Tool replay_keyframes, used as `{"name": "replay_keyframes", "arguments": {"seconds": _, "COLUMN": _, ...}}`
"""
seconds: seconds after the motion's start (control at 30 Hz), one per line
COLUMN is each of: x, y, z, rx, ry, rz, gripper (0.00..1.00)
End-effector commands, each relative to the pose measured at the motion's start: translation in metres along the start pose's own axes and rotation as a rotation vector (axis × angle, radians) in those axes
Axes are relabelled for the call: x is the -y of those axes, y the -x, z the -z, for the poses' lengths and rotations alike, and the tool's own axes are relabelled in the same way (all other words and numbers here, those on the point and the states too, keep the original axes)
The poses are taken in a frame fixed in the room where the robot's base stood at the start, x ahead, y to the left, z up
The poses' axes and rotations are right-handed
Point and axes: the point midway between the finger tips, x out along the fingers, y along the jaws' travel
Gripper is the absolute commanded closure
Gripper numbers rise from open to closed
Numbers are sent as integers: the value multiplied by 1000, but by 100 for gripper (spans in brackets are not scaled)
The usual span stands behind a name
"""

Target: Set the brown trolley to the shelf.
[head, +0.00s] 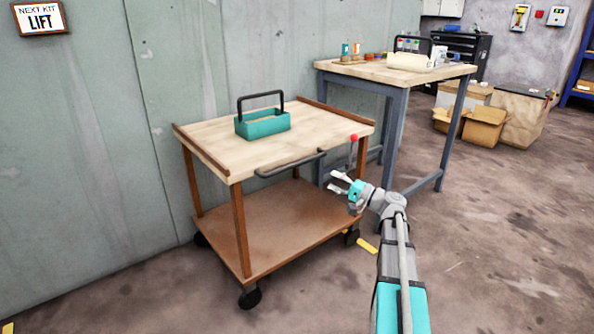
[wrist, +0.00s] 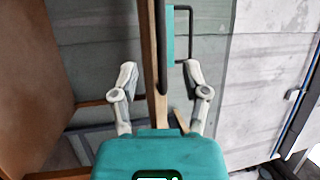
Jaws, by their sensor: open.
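The brown trolley (head: 240,225) stands by the grey-green wall in the head view, with a pale wooden top, brown posts, a lower shelf and black castors. A dark push handle (head: 291,164) runs along its front edge; it also shows as a dark bar in the wrist view (wrist: 160,50). A red-knobbed lever (head: 354,139) stands at its right corner. My gripper (head: 337,182) is open and empty, below and right of the handle. In the wrist view its fingertips (wrist: 162,72) lie either side of the bar's line; the gap in depth is unclear.
A teal caddy (head: 262,124) sits on the trolley top. A workbench (head: 357,70) with small items stands close behind on the right. Cardboard boxes (head: 484,125) lie beyond it. A blue shelf rack (head: 582,60) is at the far right. Floor at front right is clear.

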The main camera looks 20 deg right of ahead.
Motion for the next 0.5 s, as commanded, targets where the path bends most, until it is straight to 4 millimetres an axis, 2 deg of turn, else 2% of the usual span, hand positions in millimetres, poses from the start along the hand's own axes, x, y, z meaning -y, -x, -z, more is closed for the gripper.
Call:
{"name": "replay_keyframes", "arguments": {"seconds": 0.33, "x": 1, "y": -2, "z": 0, "rx": 1, "ry": 0, "rz": -1, "gripper": 41}}
{"name": "replay_keyframes", "arguments": {"seconds": 0.5, "x": 1, "y": -8, "z": 0, "rx": 2, "ry": 0, "rz": -1, "gripper": 41}}
